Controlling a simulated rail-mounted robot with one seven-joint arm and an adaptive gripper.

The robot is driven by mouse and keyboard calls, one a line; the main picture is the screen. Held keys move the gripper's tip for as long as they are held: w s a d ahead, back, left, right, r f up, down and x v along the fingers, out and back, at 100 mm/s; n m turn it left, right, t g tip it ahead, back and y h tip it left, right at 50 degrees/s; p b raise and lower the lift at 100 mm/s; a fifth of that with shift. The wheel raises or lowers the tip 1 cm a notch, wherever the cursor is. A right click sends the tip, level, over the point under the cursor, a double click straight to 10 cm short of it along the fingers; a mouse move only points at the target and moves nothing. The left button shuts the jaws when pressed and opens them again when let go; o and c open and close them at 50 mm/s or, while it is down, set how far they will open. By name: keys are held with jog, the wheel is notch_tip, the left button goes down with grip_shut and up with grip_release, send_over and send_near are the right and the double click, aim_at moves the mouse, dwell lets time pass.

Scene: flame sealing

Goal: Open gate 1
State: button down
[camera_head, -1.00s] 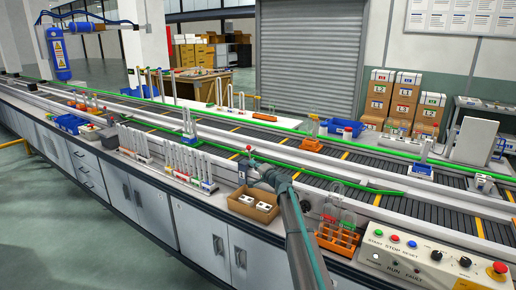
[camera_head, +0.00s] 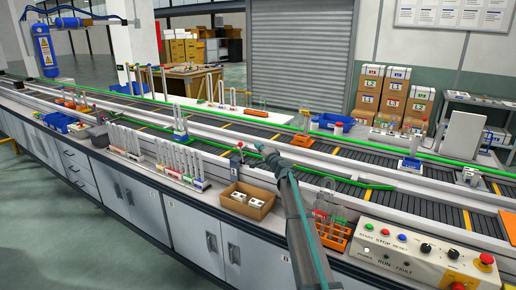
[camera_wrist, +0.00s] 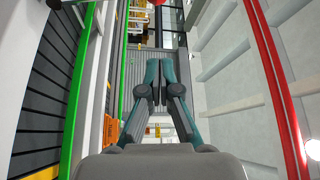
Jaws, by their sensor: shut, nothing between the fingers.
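No gate in view has a readable number, so I cannot tell which is gate 1. A small lever with a red knob (camera_head: 239,146) stands upright at the conveyor's near edge. A green angled bar (camera_head: 365,184) lies over the near belt, right of my arm. My gripper (camera_head: 260,147) is just right of the red knob in the head view, apparently apart from it. In the wrist view my gripper (camera_wrist: 159,78) has its teal fingers together with nothing between them. A red round thing (camera_wrist: 158,2) shows at the top edge there, too cropped to identify.
A cardboard box (camera_head: 248,200) with white parts and an orange rack (camera_head: 334,236) of glassware stand on the near bench, either side of my arm. A control panel (camera_head: 428,254) is at the lower right. A green rail (camera_wrist: 90,85) runs left of my fingers.

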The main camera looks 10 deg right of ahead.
jog(key=w+a+p, duration=0.3)
jog(key=w+a, duration=0.1)
jog(key=a, duration=0.1)
jog(key=shift+w+a, duration=0.2)
jog(key=shift+w, duration=0.2)
jog(key=shift+f+b, duration=0.2)
jog(key=shift+b, duration=0.3)
